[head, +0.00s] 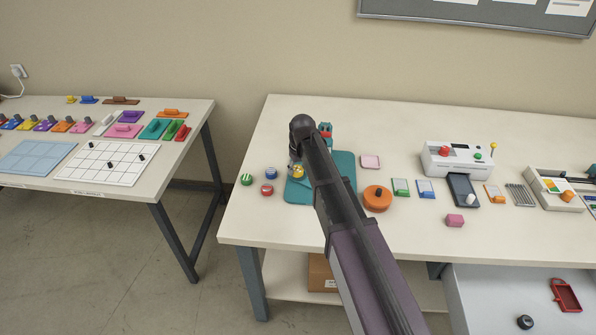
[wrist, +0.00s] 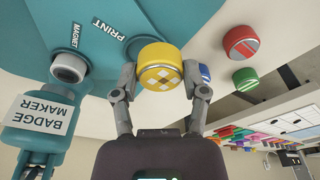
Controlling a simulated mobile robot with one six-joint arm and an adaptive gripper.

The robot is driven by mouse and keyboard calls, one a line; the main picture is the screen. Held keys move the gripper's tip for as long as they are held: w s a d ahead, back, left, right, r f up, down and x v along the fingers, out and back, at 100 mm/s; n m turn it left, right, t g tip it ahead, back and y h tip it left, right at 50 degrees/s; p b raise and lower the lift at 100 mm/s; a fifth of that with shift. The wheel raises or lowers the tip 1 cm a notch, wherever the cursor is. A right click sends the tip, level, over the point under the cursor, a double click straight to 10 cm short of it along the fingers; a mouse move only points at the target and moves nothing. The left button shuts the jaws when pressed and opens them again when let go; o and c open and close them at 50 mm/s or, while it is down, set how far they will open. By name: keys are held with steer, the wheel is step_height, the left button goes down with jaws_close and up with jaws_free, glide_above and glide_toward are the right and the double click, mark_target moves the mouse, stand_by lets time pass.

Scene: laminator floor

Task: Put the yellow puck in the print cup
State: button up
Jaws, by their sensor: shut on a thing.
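The yellow puck (wrist: 161,66) has a pale checker pattern on top. My gripper (wrist: 160,78) is shut on it, one finger on each side. In the head view, the yellow puck (head: 298,171) shows below the end of my arm, over the left part of the teal badge maker base (head: 343,165). In the wrist view, the PRINT label (wrist: 108,30) lies on the teal base beside the puck. The grey magnet cup (wrist: 68,68) shows by the MAGNET label. I cannot tell whether the puck touches anything below.
Green (head: 246,179), red (head: 267,189) and blue (head: 270,173) pucks stand on the table just left of the base. The badge maker's upright body (wrist: 35,132) rises close to my gripper. An orange round thing (head: 377,198) stands right of the base.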

mark_target(299, 169)
steer(key=shift+w, duration=1.1)
steer(key=shift+w+f, duration=0.15)
steer(key=shift+w, duration=0.45)
steer(key=shift+w+f+b, duration=0.1)
steer(key=shift+f+b, duration=0.2)
steer(key=shift+b, duration=0.15)
steer(key=shift+f+b, duration=1.45)
steer(key=shift+f, duration=0.15)
steer(key=o, duration=1.1)
steer(key=shift+d, duration=0.1)
